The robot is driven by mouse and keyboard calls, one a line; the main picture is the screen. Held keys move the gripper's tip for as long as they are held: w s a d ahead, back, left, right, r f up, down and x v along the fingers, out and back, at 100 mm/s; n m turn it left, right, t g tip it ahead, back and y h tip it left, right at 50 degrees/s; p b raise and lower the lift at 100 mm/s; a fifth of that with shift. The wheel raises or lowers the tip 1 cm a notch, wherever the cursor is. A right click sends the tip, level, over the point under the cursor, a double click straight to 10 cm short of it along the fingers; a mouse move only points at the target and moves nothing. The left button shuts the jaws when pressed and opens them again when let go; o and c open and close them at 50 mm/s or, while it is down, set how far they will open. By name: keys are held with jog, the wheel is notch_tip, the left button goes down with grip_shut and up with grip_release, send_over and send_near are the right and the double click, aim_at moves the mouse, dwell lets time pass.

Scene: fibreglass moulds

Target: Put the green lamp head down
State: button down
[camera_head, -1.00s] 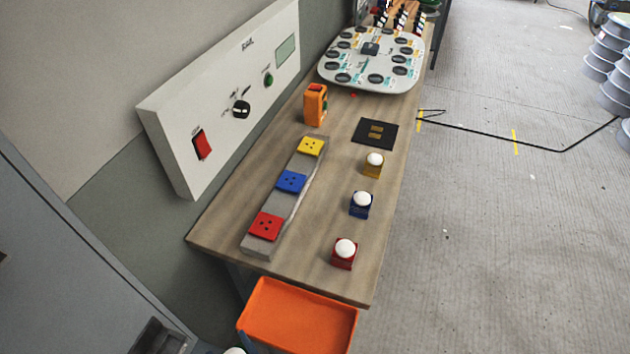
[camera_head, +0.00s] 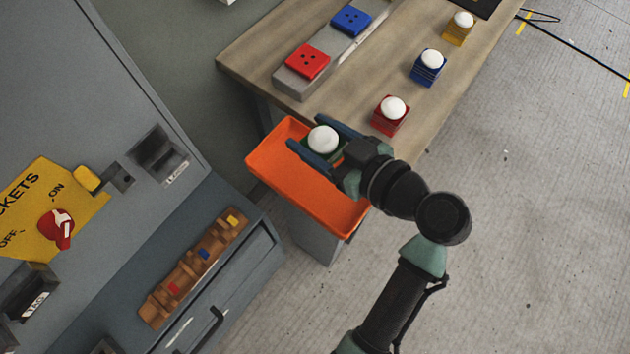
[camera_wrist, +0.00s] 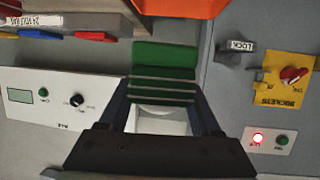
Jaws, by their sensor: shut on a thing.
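The green lamp head (camera_head: 323,139) has a white dome on a green base. My gripper (camera_head: 321,144) is shut on it, one finger on each side. In the head view they overlap the orange tray (camera_head: 300,192) at the end of the wooden bench; the lamp head looks held above the tray, dome up, but the exact gap is unclear. The wrist view shows the ridged green base (camera_wrist: 164,72) between the fingers (camera_wrist: 163,95), with a pale part below it. The visible tray floor looks empty.
Red (camera_head: 391,114), blue (camera_head: 428,67) and yellow (camera_head: 459,28) lamp heads stand on the bench (camera_head: 350,95). A grey block (camera_head: 300,84) carries coloured square pieces. A grey cabinet (camera_head: 225,290) with a brown rack (camera_head: 190,268) stands at the left.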

jog(key=shift+s+d+n+g+y+b, duration=0.4)
jog(key=shift+s+n+g+y, duration=0.1)
jog(key=shift+s+n+g, duration=0.1)
jog(key=shift+s+f, duration=0.2)
jog(key=shift+f, duration=0.2)
notch_tip(320, 180, down, 9)
jog(key=shift+f, duration=0.1)
jog(key=shift+c, duration=0.4)
grip_release()
jog(key=shift+f, duration=0.1)
